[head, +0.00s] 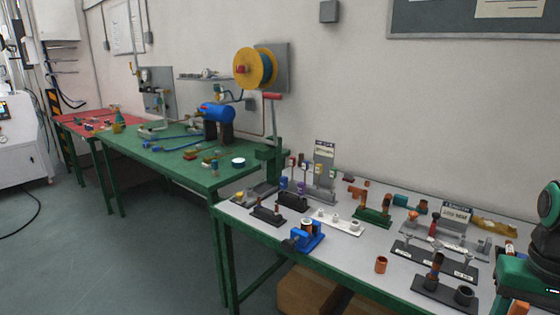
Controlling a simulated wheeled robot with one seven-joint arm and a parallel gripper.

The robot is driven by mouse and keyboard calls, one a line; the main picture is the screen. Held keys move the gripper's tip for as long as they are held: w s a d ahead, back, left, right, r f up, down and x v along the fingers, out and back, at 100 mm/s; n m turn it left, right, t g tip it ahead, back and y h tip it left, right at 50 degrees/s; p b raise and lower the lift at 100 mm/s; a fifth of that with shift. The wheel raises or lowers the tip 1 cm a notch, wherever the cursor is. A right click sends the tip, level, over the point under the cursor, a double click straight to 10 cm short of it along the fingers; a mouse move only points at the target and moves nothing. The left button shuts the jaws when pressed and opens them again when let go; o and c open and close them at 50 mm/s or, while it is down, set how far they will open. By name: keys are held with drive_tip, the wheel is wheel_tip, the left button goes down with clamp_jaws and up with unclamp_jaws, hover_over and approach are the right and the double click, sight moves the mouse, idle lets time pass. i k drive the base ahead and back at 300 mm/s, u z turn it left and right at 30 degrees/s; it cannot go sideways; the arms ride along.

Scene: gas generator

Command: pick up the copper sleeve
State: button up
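A small copper sleeve (381,264) stands upright on the grey tabletop near the front edge of the right-hand bench. It is a short, open-topped orange-brown cylinder, apart from the fixtures around it. Part of what looks like my arm shows at the right edge, but my gripper cannot be made out. Another copper-coloured piece (518,308) is partly cut off at the bottom right.
A black base (445,293) with a post and cup stands right of the sleeve. A blue fixture (307,235) and a white strip (338,223) stand to its left. A long black holder (434,262) is behind. Bare tabletop surrounds the sleeve. A green bench (170,165) adjoins at left.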

sight(306, 223)
drive_tip(key=z, duration=0.05)
drive_tip(key=k, duration=0.6)
drive_tip(key=z, duration=0.45)
drive_tip(key=i, duration=1.05)
